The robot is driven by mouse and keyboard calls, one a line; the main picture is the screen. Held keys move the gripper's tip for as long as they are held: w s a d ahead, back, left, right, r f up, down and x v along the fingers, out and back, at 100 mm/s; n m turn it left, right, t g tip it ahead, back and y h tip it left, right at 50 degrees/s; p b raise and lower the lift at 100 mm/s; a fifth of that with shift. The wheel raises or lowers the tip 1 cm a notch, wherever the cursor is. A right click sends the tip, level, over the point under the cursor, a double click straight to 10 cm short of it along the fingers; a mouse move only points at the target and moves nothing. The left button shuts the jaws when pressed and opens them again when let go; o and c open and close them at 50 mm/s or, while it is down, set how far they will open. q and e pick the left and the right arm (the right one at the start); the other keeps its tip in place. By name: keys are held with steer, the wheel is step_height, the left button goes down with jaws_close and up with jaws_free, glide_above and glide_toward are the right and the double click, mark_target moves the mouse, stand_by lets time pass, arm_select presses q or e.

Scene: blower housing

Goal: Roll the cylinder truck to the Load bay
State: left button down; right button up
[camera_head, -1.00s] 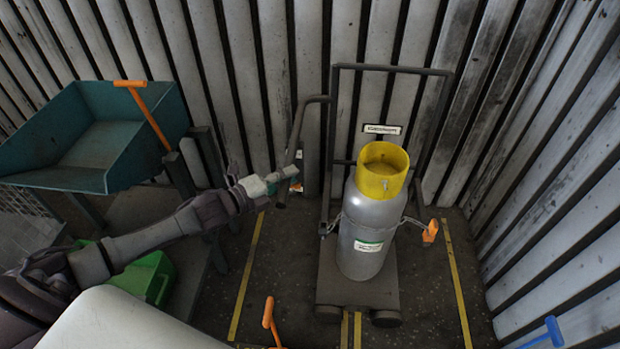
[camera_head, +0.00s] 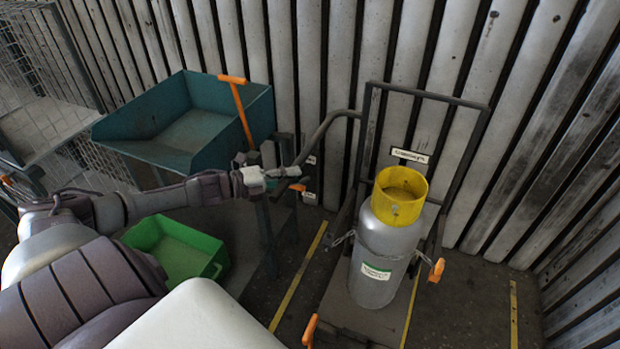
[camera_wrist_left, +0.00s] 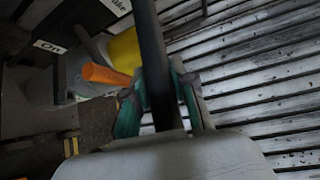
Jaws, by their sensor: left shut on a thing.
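The cylinder truck (camera_head: 367,322) stands on the floor near the ribbed wall, with a dark tubular frame and a curved handle (camera_head: 335,120) reaching left. A grey gas cylinder (camera_head: 385,255) with a yellow collar (camera_head: 400,196) stands upright on it, held by a chain. My left gripper (camera_head: 284,173) is at the end of the curved handle. In the left wrist view the gripper (camera_wrist_left: 160,100) is shut around a dark bar (camera_wrist_left: 152,55), the truck handle. My right gripper is not seen. No Load bay label is readable.
A teal tipping bin (camera_head: 190,125) with an orange lever (camera_head: 238,105) stands left of the truck. A green crate (camera_head: 178,248) lies below it. Yellow floor lines (camera_head: 299,275) run beside the truck. A mesh cage (camera_head: 45,70) is at far left.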

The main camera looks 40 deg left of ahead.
arm_select(q)
steer(key=s+a+b, duration=0.2)
steer(key=s+a, duration=0.1)
steer(key=a, duration=0.7)
steer(key=shift+a, duration=0.3)
steer(key=c, duration=0.9)
jaws_free()
steer(key=v, duration=1.2)
